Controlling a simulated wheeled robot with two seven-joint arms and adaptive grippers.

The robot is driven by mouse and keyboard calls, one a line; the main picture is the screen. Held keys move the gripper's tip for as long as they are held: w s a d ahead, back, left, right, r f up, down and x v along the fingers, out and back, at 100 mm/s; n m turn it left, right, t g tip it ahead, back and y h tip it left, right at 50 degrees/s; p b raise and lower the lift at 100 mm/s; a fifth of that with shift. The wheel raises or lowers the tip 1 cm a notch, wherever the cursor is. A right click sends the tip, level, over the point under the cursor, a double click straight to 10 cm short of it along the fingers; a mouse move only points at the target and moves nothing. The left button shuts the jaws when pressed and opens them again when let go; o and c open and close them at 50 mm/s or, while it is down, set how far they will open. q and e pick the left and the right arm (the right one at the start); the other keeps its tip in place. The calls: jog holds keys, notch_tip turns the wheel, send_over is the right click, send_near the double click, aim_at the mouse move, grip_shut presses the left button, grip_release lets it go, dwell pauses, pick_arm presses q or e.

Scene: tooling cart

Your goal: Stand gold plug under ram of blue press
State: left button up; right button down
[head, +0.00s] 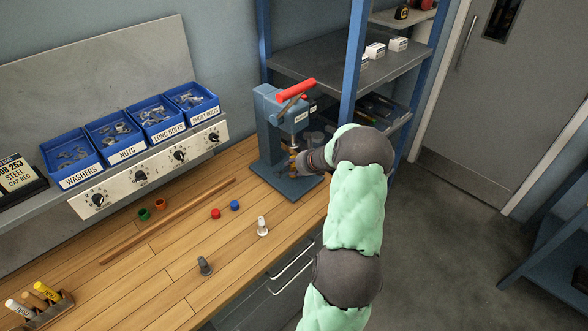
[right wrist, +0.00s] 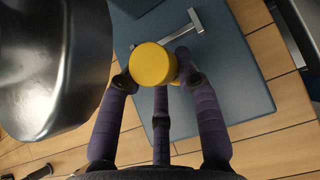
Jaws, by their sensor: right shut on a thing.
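The blue press (head: 270,130) stands at the far right end of the bench, with a red lever handle (head: 296,90) on top. Its blue base plate (right wrist: 245,85) fills much of the right wrist view. My right gripper (head: 297,160) is at the front of the press, above its base. In the right wrist view its fingers (right wrist: 160,82) are shut around the gold plug (right wrist: 153,64), whose round yellow end faces the camera. Whether the plug touches the base cannot be told. My left gripper is not in view.
A grey plug (head: 204,266) and a white plug (head: 262,226) stand on the bench. A large dark rounded body (right wrist: 45,60) fills the wrist view's left side.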

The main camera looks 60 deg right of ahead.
jog(key=shift+f, duration=0.3)
jog(key=c, duration=1.3)
grip_release()
jog(key=shift+f, duration=0.2)
jog(key=o, duration=0.4)
jog(key=shift+r, duration=0.25)
jog(key=p+v, duration=0.2)
jog(key=v, duration=1)
jog(key=shift+s, duration=0.1)
